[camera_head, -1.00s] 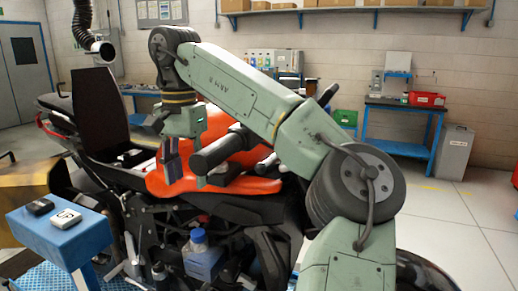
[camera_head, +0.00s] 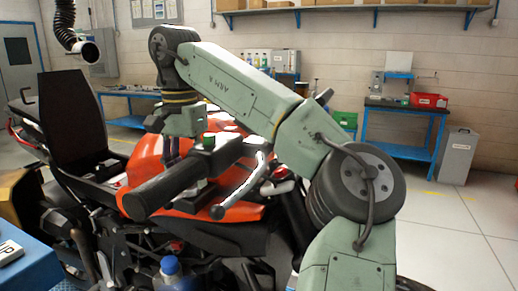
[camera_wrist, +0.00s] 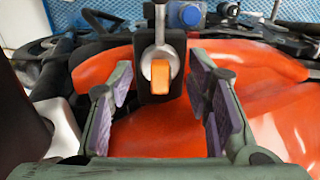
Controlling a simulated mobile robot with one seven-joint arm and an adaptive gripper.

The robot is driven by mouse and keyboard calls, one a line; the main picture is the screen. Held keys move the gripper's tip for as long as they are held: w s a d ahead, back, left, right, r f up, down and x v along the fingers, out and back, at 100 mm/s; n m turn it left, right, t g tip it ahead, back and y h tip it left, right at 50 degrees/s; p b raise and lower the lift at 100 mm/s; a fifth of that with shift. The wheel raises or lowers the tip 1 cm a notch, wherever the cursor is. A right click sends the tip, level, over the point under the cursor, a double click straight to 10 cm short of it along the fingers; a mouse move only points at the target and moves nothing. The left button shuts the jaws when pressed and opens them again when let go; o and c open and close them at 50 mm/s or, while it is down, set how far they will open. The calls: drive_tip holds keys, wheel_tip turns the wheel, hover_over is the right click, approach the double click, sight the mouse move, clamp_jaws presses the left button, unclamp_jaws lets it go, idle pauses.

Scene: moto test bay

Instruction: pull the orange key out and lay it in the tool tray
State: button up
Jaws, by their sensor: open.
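The orange key (camera_wrist: 160,74) shows in the wrist view, upright in a round silver lock on a black block (camera_wrist: 150,45). My gripper (camera_wrist: 161,84) is open, with its purple-padded fingers to the left and right of the key. The fingers look apart from the key, and nothing is between the pads. In the head view my gripper (camera_head: 172,150) is above the orange motorcycle body, its tips partly hidden behind the black handlebar grip. The key cannot be made out there. I cannot identify the tool tray in either view.
The motorcycle's handlebar grip (camera_head: 165,190) and lever (camera_head: 240,184) stand close in front of my gripper. A blue stand (camera_head: 28,272) is at the lower left. A blue-capped bottle (camera_head: 170,272) is below. A red bin (camera_head: 428,100) sits on the back bench.

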drive_tip(key=shift+f, duration=0.8)
drive_tip(key=shift+c, duration=0.5)
clamp_jaws()
idle(0.5)
drive_tip(key=o, duration=0.6)
unclamp_jaws()
